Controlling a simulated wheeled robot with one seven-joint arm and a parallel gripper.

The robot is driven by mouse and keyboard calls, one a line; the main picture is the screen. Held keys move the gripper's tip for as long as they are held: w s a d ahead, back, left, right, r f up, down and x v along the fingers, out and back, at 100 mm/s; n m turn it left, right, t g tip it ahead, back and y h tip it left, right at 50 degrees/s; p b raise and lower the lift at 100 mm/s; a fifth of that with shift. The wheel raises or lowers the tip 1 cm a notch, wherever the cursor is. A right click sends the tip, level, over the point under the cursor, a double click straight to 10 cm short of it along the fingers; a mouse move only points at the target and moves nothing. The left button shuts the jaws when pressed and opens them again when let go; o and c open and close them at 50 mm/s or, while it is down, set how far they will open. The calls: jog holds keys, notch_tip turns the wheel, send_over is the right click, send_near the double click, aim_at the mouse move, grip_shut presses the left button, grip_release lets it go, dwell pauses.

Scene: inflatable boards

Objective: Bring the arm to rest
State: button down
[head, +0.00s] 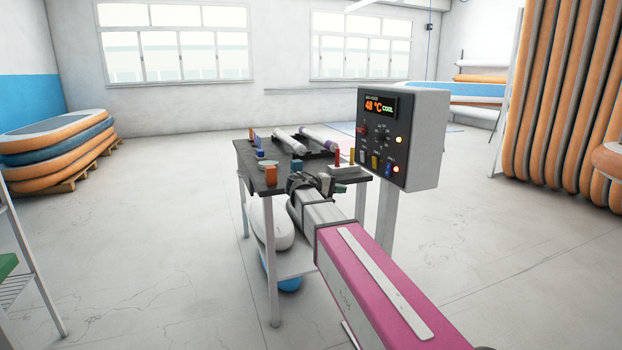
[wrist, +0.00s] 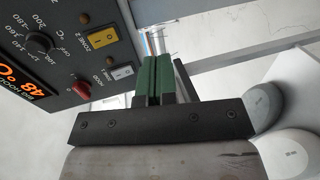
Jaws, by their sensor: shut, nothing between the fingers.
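My gripper (wrist: 152,75) is shut and empty; its green finger pads meet in the wrist view. In the head view my gripper (head: 322,182) is at the right front of the dark-topped table (head: 240,160), left of and below the control box (head: 421,135). The arm reaches forward from the lower right. The exact gap between fingers and panel is unclear.
Stacked boards (head: 60,140) stand left, upright boards (head: 565,110) right. The floor around the table is open.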

jog(key=s+d+f+g+y, duration=0.1)
jog(key=s+d+f+y, duration=0.3)
jog(key=f, duration=0.5)
jog(key=s+d+f+g+y, duration=0.1)
jog(key=s+f+g+y, duration=0.1)
jog(key=s+f, duration=0.55)
jog(key=s+a+f+m+g+y, duration=0.1)
jog(key=s+a+f+m+y, duration=0.1)
jog(key=s+f+y, duration=0.6)
jog(key=s+f+m, duration=0.1)
jog(key=s+f, duration=0.3)
jog(key=f, duration=0.3)
jog(key=shift+s+a+f+m+g+y, duration=0.2)
jog(key=shift+s+m+g+y, duration=0.05)
jog(key=shift+m+g+y, duration=0.15)
